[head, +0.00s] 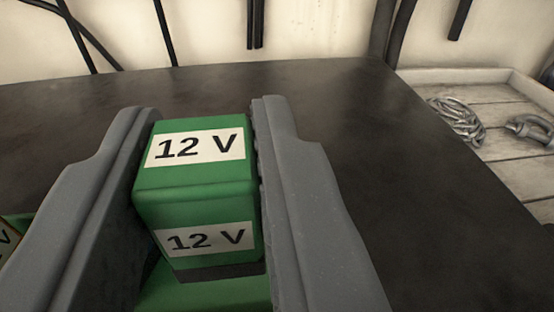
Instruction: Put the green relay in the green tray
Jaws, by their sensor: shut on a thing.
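My gripper (204,135) is shut on the green relay (196,195), with one grey finger on its left and one on its right. The relay is a green block with white "12 V" labels on its top and near faces. Directly below it in the picture is a green surface (205,294), which looks like part of the green tray. More green shows at the left edge, beyond the left finger. The fingers and relay hide most of the tray. I cannot tell whether the relay touches it.
A thing with an orange edge and a label ending in "V" (6,240) is partly in view at far left. The dark tabletop (390,170) is clear behind and right. A pale slatted tray (490,75) at right holds coiled wire (458,120) and a shackle (530,130). Cables hang behind.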

